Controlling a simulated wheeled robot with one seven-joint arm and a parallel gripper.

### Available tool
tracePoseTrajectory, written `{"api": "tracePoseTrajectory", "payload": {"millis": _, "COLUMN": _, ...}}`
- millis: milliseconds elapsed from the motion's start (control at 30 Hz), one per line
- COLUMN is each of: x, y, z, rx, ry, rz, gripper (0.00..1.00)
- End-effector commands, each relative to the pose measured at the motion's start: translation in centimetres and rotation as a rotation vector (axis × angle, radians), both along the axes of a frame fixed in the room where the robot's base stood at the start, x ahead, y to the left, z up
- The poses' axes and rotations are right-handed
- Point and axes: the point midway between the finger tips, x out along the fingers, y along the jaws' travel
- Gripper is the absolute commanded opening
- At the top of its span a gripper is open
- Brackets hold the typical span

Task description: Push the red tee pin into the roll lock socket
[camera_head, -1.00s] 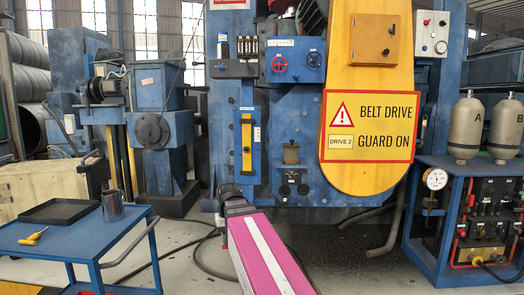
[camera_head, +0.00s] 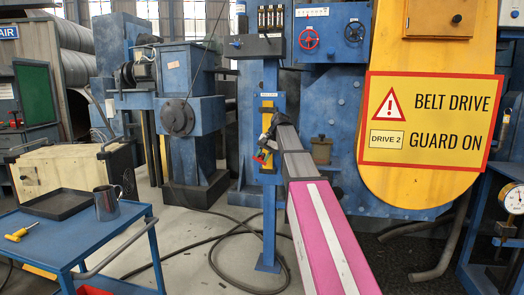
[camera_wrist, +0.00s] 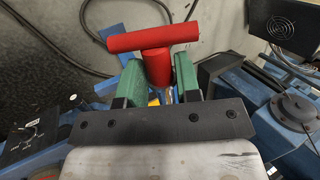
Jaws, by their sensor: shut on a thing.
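The red tee pin (camera_wrist: 155,38) shows large in the wrist view, its crossbar tilted slightly. Its thick red stem sits between the green fingers of my gripper (camera_wrist: 160,78), which is shut on it. In the head view the tee pin (camera_head: 261,159) is a small red spot at the end of my gripper (camera_head: 266,143). There my gripper is in front of the blue post with the yellow upright piece (camera_head: 267,104). I cannot make out the roll lock socket; my gripper covers part of that post. I cannot tell whether the pin touches anything.
A blue cart (camera_head: 100,237) with a black tray (camera_head: 58,204), a metal mug (camera_head: 106,203) and a yellow-handled tool (camera_head: 20,232) stands at the left. The yellow belt guard (camera_head: 421,183) is to the right. Dark cables (camera_head: 215,262) lie on the floor by the post.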

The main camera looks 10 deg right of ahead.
Motion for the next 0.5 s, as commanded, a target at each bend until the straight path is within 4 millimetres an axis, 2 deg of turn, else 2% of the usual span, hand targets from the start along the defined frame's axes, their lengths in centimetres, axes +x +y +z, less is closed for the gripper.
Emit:
{"api": "tracePoseTrajectory", "payload": {"millis": 33, "x": 1.2, "y": -0.1, "z": 1.1, "rx": 0.017, "ry": -0.005, "rz": -0.010, "gripper": 0.03}}
{"api": "tracePoseTrajectory", "payload": {"millis": 200, "x": 2.3, "y": -0.1, "z": 2.7, "rx": 0.050, "ry": -0.010, "rz": -0.026, "gripper": 0.03}}
{"api": "tracePoseTrajectory", "payload": {"millis": 500, "x": 2.3, "y": -0.1, "z": 2.8, "rx": 0.053, "ry": -0.011, "rz": -0.027, "gripper": 0.03}}
